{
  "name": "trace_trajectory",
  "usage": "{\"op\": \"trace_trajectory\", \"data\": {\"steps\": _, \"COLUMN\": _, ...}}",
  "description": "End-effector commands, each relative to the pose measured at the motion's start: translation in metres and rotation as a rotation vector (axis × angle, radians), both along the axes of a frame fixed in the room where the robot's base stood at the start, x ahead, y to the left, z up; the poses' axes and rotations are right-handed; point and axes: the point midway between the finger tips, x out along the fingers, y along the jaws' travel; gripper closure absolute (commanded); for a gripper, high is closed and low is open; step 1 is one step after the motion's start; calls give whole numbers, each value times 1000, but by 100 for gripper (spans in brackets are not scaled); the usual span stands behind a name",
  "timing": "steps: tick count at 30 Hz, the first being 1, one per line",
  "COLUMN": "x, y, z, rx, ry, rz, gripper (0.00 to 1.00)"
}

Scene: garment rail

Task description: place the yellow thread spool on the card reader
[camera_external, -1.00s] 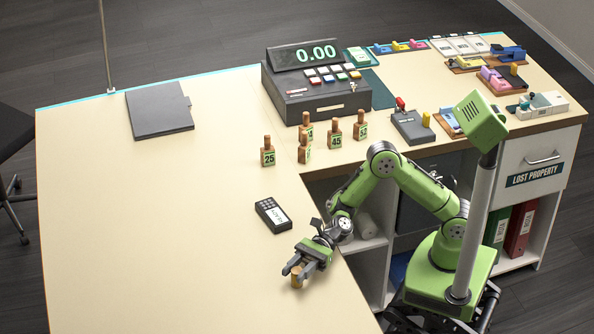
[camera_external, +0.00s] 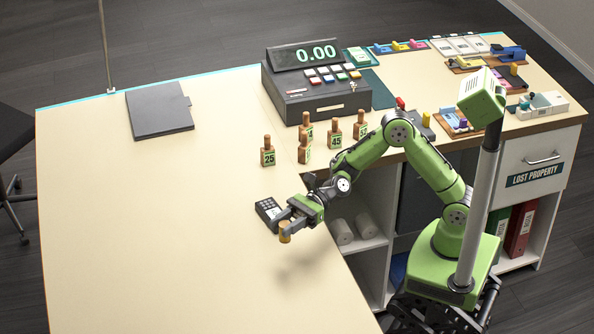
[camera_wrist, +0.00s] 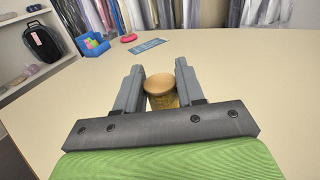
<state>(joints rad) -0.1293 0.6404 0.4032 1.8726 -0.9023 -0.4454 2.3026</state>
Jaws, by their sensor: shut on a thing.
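My gripper (camera_external: 290,226) is shut on the yellow thread spool (camera_external: 285,233), a short upright cylinder with a tan round top. The spool also shows between the two fingers in the wrist view (camera_wrist: 157,88). It is held above the counter, with a shadow on the surface below. The card reader (camera_external: 268,209), a dark block with a keypad and a pale label, lies on the counter just beyond and left of the spool in the external view. My fingers partly hide the reader's near end. I cannot make out the reader in the wrist view.
Several numbered wooden stamps, such as the 25 one (camera_external: 267,155), stand behind the reader. A till (camera_external: 315,85) and a dark folder (camera_external: 160,110) are farther back.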

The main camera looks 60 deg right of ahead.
Motion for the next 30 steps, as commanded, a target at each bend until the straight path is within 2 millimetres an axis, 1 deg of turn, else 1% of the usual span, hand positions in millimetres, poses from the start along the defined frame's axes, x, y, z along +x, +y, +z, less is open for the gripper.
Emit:
{"op": "trace_trajectory", "data": {"steps": 1, "x": 20, "y": -19, "z": 5, "rx": -1, "ry": -2, "rz": -55, "gripper": 91}}
{"op": "trace_trajectory", "data": {"steps": 2, "x": 31, "y": -30, "z": 7, "rx": -1, "ry": -3, "rz": -85, "gripper": 91}}
{"op": "trace_trajectory", "data": {"steps": 3, "x": 46, "y": -46, "z": 9, "rx": -1, "ry": -3, "rz": -128, "gripper": 91}}
{"op": "trace_trajectory", "data": {"steps": 5, "x": 68, "y": -72, "z": 13, "rx": -1, "ry": -2, "rz": -195, "gripper": 91}}
{"op": "trace_trajectory", "data": {"steps": 6, "x": 81, "y": -90, "z": 15, "rx": -1, "ry": -3, "rz": -239, "gripper": 91}}
{"op": "trace_trajectory", "data": {"steps": 9, "x": 106, "y": -129, "z": 21, "rx": 0, "ry": -4, "rz": -330, "gripper": 91}}
{"op": "trace_trajectory", "data": {"steps": 12, "x": 120, "y": -154, "z": 24, "rx": 1, "ry": -3, "rz": -388, "gripper": 91}}
{"op": "trace_trajectory", "data": {"steps": 14, "x": 124, "y": -162, "z": 24, "rx": 1, "ry": -3, "rz": -406, "gripper": 91}}
{"op": "trace_trajectory", "data": {"steps": 17, "x": 127, "y": -167, "z": 14, "rx": 1, "ry": -1, "rz": -416, "gripper": 91}}
{"op": "trace_trajectory", "data": {"steps": 21, "x": 127, "y": -166, "z": -19, "rx": 0, "ry": 1, "rz": -414, "gripper": 91}}
{"op": "trace_trajectory", "data": {"steps": 26, "x": 126, "y": -166, "z": -48, "rx": 0, "ry": 0, "rz": -414, "gripper": 91}}
{"op": "trace_trajectory", "data": {"steps": 30, "x": 126, "y": -166, "z": -77, "rx": 0, "ry": 0, "rz": -413, "gripper": 91}}
